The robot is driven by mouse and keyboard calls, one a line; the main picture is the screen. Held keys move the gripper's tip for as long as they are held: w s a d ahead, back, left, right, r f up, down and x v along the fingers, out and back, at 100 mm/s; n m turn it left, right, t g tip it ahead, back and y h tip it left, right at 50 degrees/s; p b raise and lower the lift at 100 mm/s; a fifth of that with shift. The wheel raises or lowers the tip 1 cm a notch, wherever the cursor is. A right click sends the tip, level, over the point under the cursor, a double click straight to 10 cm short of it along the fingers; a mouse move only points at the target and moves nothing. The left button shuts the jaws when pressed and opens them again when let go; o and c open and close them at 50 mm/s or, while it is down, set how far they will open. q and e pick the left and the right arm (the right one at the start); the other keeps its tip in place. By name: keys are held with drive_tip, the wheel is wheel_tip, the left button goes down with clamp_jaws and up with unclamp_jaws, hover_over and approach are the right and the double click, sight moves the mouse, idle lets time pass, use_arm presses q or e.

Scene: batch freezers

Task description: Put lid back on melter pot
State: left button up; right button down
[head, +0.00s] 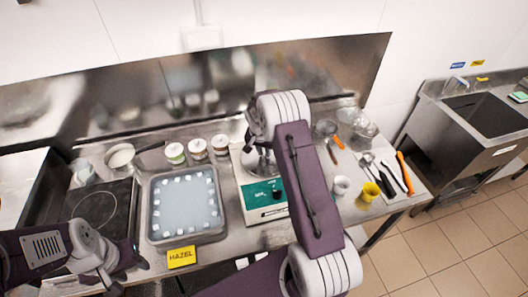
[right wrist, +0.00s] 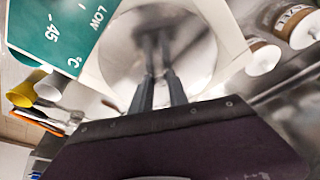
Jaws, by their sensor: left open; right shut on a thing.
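The melter (head: 252,205) is a pale box with a teal front panel, standing on the counter in the middle of the head view. Its panel also shows at the upper left of the right wrist view (right wrist: 55,35). A round steel lid (right wrist: 200,60) fills the middle of the right wrist view, inside the melter's pale top. My right gripper (right wrist: 157,50) is shut on the lid, over the melter. Its grip point and the pot under the lid are hidden, so I cannot tell if the lid is seated. My left gripper (head: 132,270) is open and empty at the lower left.
Several jars (head: 197,148) stand behind. A yellow cup (head: 369,191), a white cup (head: 341,186) and utensils lie right.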

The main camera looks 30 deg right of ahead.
idle(0.5)
idle(0.3)
drive_tip(key=c, duration=0.7)
unclamp_jaws()
drive_tip(key=shift+r, duration=0.1)
drive_tip(key=shift+r+p, duration=2)
drive_tip(key=shift+r, duration=1.35)
clamp_jaws()
